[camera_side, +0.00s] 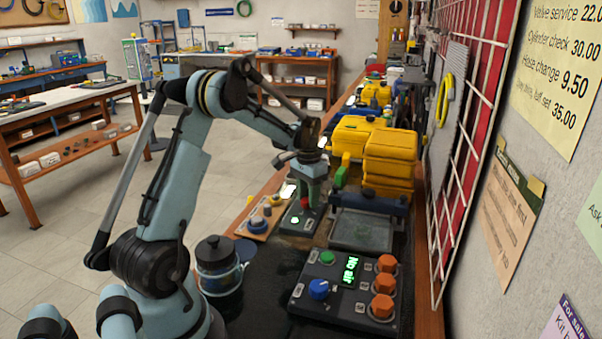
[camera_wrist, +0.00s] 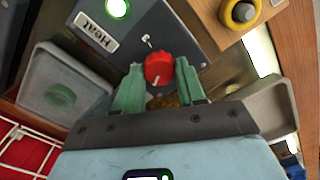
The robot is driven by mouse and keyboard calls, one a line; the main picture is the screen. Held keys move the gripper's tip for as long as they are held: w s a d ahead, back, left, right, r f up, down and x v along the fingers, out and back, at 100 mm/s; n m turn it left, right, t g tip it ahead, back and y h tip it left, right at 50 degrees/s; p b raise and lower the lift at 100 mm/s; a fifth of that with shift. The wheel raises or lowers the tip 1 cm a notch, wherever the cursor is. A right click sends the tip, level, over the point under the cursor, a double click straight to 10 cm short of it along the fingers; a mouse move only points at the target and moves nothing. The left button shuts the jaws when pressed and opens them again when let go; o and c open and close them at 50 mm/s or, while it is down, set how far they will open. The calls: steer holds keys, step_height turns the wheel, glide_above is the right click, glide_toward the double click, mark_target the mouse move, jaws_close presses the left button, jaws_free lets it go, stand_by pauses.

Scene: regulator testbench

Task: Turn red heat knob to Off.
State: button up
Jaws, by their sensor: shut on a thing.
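The red heat knob (camera_wrist: 158,69) sits on a dark panel (camera_wrist: 150,22) with a "Heat" label (camera_wrist: 96,33) and a lit green lamp (camera_wrist: 118,8). A white pointer line shows on the knob, and small white marks are on the panel beside it. My gripper (camera_wrist: 160,80) has its green fingers on either side of the knob, shut on it. In the side view the knob (camera_side: 305,203) is a small red spot below my gripper (camera_side: 312,190), and the green lamp (camera_side: 295,220) shows in front. The pointer's exact setting is too small to read.
A wooden board with a yellow button (camera_wrist: 241,12) is beside the panel. In the side view, a control box (camera_side: 345,290) with orange knobs and a "No air" display stands in front. Yellow cases (camera_side: 388,160) stand to the right, and a dark jar (camera_side: 217,265) stands at left.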

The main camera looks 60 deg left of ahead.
mark_target(307, 199)
steer(key=n, duration=0.4)
steer(key=shift+n, duration=0.3)
steer(key=n, duration=0.3)
steer(key=shift+n, duration=0.4)
steer(key=n, duration=0.4)
steer(key=shift+s+n, duration=0.1)
steer(key=shift+n, duration=1.9)
steer(key=o, duration=1.1)
steer(key=shift+c, duration=0.2)
steer(key=shift+r, duration=0.1)
step_height(307, 199, up, 12)
